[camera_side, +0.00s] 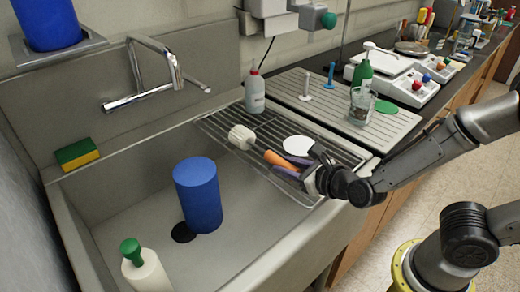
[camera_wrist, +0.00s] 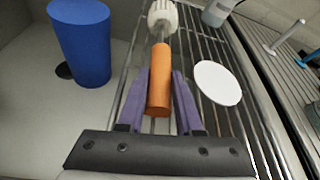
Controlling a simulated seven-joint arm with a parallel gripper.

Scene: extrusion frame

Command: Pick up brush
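The brush has a white bristle head (camera_side: 242,137) and an orange handle (camera_side: 280,160). It lies over the wire drying rack, its head pointing away from my gripper; I cannot tell whether it touches the wires. In the wrist view the orange handle (camera_wrist: 159,82) runs between the two purple fingers of my gripper (camera_wrist: 162,75), and its near end lies between them. The fingers are very close to the handle's sides. I cannot tell whether they press on it. In the side view my gripper (camera_side: 290,165) reaches in from the right at the handle end.
The wire rack (camera_side: 221,125) spans the sink's right side. A white disc (camera_side: 298,145) lies right of the brush. A blue cylinder (camera_side: 198,195) stands in the sink. A white bottle (camera_side: 255,92) stands behind the brush. A glass (camera_side: 361,105) stands on the ribbed drainboard (camera_side: 320,110).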

